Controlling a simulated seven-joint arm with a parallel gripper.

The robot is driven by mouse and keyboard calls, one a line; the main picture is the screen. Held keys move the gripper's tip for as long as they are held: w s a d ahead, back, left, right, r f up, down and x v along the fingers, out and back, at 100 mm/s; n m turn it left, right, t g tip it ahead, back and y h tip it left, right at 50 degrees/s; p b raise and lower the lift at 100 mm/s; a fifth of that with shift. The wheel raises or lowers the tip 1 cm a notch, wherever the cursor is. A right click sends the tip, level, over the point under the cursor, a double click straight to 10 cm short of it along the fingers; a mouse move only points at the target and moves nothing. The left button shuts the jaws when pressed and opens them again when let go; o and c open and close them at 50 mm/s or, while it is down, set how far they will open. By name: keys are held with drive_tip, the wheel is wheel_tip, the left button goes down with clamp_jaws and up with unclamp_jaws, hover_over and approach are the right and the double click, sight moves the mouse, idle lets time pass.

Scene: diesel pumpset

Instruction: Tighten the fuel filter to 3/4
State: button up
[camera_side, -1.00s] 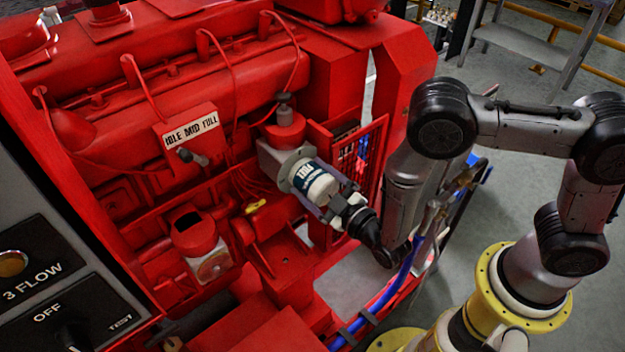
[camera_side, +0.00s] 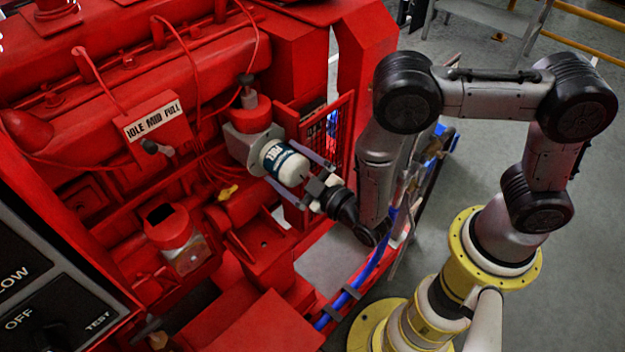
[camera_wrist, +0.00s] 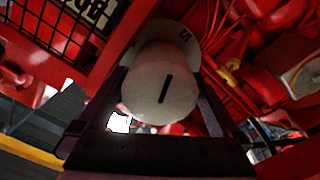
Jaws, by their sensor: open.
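The fuel filter (camera_side: 285,163) is a white canister with a dark blue lettered band, mounted at an angle on the red engine's filter head. My gripper (camera_side: 287,166) is open, with one finger above and one below the filter. The fingers stand beside its sides, apart from it as far as I can tell. In the wrist view the filter's rounded white end (camera_wrist: 160,85) faces me between the two fingers of my gripper (camera_wrist: 160,95). A short black line on that end stands nearly upright, leaning slightly right. The palm is clear of the filter's end.
A red mesh guard (camera_side: 330,135) stands close to the right of the filter. A throttle plate (camera_side: 155,122) with a small lever is to the left. Blue hoses (camera_side: 375,265) run below my gripper. A control panel (camera_side: 50,300) fills the lower left corner.

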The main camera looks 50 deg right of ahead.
drive_tip(key=s, duration=1.2)
drive_tip(key=shift+s, duration=0.2)
drive_tip(key=shift+r, duration=0.1)
drive_tip(key=w, duration=1.3)
drive_tip(key=shift+w+a, duration=0.1)
drive_tip(key=shift+w, duration=0.3)
